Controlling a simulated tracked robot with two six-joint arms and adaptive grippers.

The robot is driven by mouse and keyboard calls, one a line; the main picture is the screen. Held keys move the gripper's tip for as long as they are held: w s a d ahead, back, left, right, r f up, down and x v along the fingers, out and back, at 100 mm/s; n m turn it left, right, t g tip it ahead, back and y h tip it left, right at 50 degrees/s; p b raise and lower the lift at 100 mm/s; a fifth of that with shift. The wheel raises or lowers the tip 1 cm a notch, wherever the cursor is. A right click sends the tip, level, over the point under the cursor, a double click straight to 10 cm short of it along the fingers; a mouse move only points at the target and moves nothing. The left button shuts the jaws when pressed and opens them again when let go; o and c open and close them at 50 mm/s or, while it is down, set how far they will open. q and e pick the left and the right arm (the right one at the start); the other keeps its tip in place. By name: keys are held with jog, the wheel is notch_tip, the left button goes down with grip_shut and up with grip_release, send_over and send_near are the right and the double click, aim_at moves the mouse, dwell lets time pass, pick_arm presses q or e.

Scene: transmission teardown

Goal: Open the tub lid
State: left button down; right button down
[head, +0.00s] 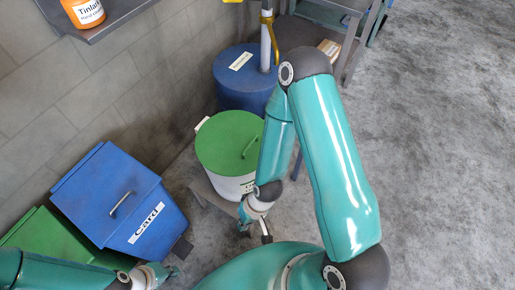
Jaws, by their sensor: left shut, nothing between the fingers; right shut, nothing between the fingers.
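A round white tub (232,186) with a flat green lid (228,139) stands near the wall in the middle of the head view. The lid lies on the tub and has a thin bar handle (250,146) on its right side. My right forearm hides the tub's right side and part of its label. My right gripper (243,226) is shut and empty, in front of the tub and below the lid in the picture. My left gripper (175,270) is shut and empty at the bottom left, well apart from the tub.
A blue bin (120,205) labelled "Card" and a green bin (50,238) stand at the left. A blue drum (243,85) with a pump stands behind the tub. A shelf (110,22) with an orange bottle is at top left. Floor (440,150) at the right is clear.

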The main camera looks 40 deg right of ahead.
jog(key=d+f+m+b, duration=0.6)
jog(key=d+m+b, duration=0.1)
jog(key=b, duration=0.2)
jog(key=m+t+y+b, duration=0.1)
jog(key=m+t+b, duration=1.2)
jog(key=m+b, duration=0.95)
send_near(258, 152)
notch_tip(258, 152, up, 2)
jog(key=shift+g, duration=0.3)
jog(key=b+x, duration=0.1)
jog(key=x, duration=0.1)
jog(key=b+x, duration=0.1)
jog(key=x, duration=0.5)
jog(key=shift+w+a+r+b, duration=0.2)
jog(key=shift+r+b, duration=0.05)
jog(key=shift+b, duration=0.15)
jog(key=shift+x, duration=0.8)
jog(key=shift+r, duration=0.15)
